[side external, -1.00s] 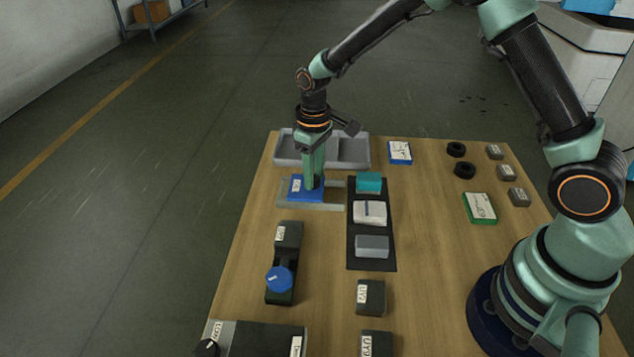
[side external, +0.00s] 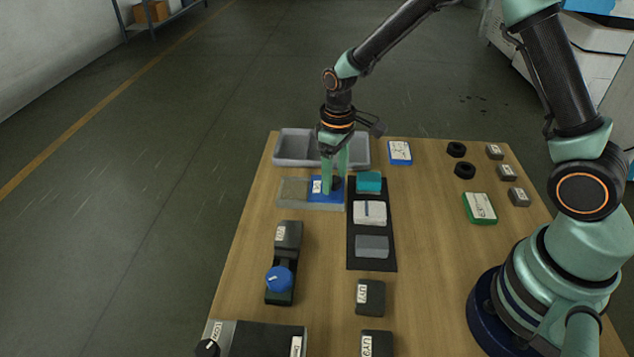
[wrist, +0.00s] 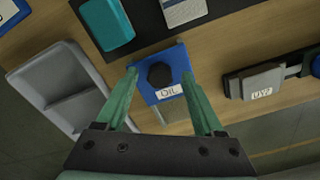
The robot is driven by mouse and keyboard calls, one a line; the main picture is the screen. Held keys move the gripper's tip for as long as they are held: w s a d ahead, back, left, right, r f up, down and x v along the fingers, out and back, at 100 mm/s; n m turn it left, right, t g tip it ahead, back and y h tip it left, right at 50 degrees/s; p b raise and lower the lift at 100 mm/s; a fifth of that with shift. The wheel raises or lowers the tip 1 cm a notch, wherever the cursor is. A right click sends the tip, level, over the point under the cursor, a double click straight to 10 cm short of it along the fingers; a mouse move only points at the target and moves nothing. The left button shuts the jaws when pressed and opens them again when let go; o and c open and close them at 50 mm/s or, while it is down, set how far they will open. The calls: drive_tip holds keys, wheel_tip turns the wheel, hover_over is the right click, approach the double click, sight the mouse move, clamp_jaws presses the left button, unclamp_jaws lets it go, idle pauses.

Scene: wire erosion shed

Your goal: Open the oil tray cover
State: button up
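The oil tray (side external: 293,190) is a low, pale rectangular tray on the wooden table. Its blue cover (side external: 317,197) sits at the tray's right end, and the left part is uncovered. The cover has a black knob and an "OIL" label, both clear in the wrist view, where the cover (wrist: 173,55) shows between my fingers. My gripper (side external: 334,187) is down at the cover. In the wrist view my gripper (wrist: 160,74) is open, with its fingers apart on either side of the black knob (wrist: 160,74) and gaps between.
A grey divided bin (side external: 295,147) stands behind the tray. A black mat (side external: 356,252) with a teal block, a white piece and a grey block lies just right. A blue-knobbed device (side external: 281,279) stands in front. Bare table lies between the mat and my base.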

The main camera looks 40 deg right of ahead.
sight(336, 179)
wheel_tip(336, 179, up, 12)
idle(0.6)
drive_tip(key=shift+r, duration=0.1)
drive_tip(key=s+d+r+m+t, duration=0.1)
drive_tip(key=s+r+t, duration=0.1)
drive_tip(key=s+r, duration=0.2)
drive_tip(key=s+d+r+m+t, duration=0.2)
drive_tip(key=s+r+t, duration=0.1)
drive_tip(key=s, duration=0.7)
drive_tip(key=shift+r+m+t, duration=0.3)
drive_tip(key=shift+r, duration=0.5)
